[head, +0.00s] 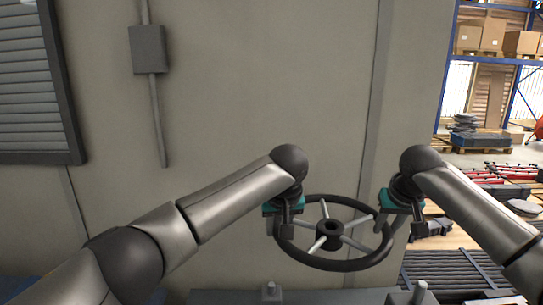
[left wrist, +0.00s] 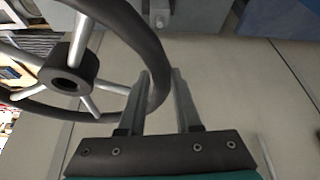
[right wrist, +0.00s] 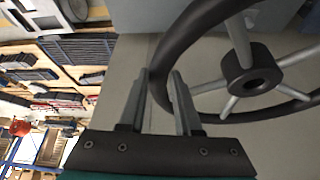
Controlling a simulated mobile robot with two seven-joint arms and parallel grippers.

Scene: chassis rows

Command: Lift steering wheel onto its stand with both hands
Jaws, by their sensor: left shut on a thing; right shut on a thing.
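The steering wheel (head: 329,236) has a dark rim, grey spokes and a dark hub. It is held up in front of the grey wall, tilted, above a dark ledge. My left gripper (head: 285,226) is shut on the left side of its rim; the left wrist view shows the rim (left wrist: 153,50) between the fingers. My right gripper (head: 402,226) is shut on the right side of the rim, and the right wrist view shows the rim (right wrist: 165,52) between those fingers. I cannot tell which part below is the stand.
A dark ledge (head: 325,297) at the bottom edge carries a small grey post (head: 271,290) and another post (head: 420,291). A grey wall (head: 250,90) fills the back.

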